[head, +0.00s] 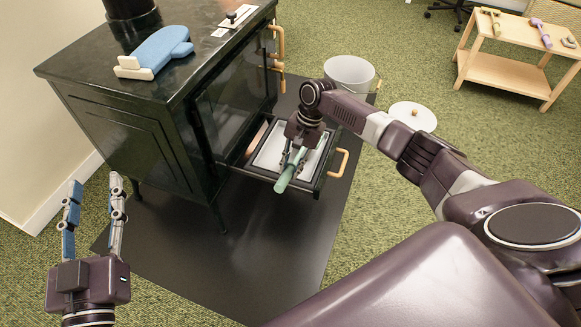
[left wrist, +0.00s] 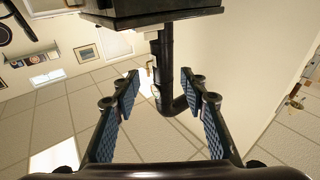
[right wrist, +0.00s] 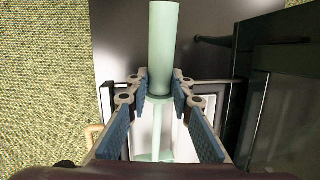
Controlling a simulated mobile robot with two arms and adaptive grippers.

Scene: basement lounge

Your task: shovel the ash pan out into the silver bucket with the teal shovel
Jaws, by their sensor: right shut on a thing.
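The teal shovel (head: 287,176) is held by its handle in my right gripper (head: 293,155), which is shut on it above the ash pan. In the right wrist view the shovel's handle (right wrist: 163,45) passes between the fingers, and its shaft runs down over the pale pan. The ash pan (head: 267,155) sits in the pulled-out drawer of the dark stove; the arm and gripper hide part of it. I cannot tell how much ash is in it. The silver bucket (head: 349,70) stands on the floor behind my right arm. My left gripper (head: 97,183) is open and empty, left of the stove.
The dark stove (head: 120,85) carries a blue mitt (head: 156,52) on top. The drawer has a wooden handle (head: 339,163). A round white lid (head: 414,116) lies on the carpet right of the bucket. A low wooden table (head: 505,73) stands at the back right.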

